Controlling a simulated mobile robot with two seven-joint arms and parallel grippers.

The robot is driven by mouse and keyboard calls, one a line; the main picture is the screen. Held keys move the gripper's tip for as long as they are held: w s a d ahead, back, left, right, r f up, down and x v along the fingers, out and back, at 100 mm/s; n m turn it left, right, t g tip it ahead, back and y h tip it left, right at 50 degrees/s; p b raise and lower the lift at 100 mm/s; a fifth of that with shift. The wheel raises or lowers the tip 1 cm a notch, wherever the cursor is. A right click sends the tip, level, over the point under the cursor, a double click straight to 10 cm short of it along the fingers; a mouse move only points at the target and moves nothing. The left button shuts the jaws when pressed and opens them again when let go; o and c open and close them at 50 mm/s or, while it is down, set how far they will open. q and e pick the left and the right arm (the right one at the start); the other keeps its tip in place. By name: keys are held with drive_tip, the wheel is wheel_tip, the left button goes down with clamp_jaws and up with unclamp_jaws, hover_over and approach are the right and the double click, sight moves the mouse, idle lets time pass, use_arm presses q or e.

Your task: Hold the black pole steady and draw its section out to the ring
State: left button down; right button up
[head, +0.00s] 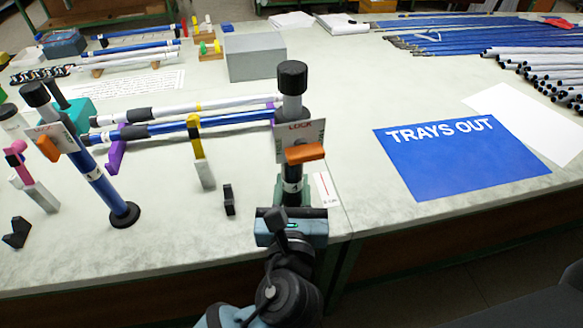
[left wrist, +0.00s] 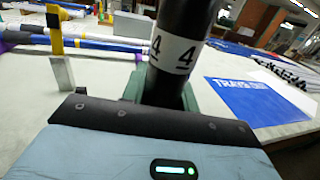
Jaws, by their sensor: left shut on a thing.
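The black pole (head: 292,172) stands upright near the table's front edge, with a white band marked 4. Above it are a white LOCK plate (head: 305,136) with an orange lever (head: 305,153), then a short grey section (head: 292,108) under a black cap (head: 291,76). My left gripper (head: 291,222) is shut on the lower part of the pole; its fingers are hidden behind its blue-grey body. In the left wrist view, the pole (left wrist: 182,45) with its 4 band rises just beyond the gripper's dark edge (left wrist: 150,118). I cannot make out a ring on the grey section. My right gripper is not in view.
A blue pole (head: 100,185) with its own lock plate leans on a black foot at the left. A yellow-topped stand (head: 197,145) and lying rods (head: 200,122) are between. A grey box (head: 254,58) stands behind. A blue TRAYS OUT sheet (head: 465,165) lies to the right, bare.

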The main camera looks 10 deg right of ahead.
use_arm(q)
drive_tip(key=shift+s+a+r, duration=0.1)
drive_tip(key=shift+s, duration=0.3)
drive_tip(key=shift+w, duration=0.1)
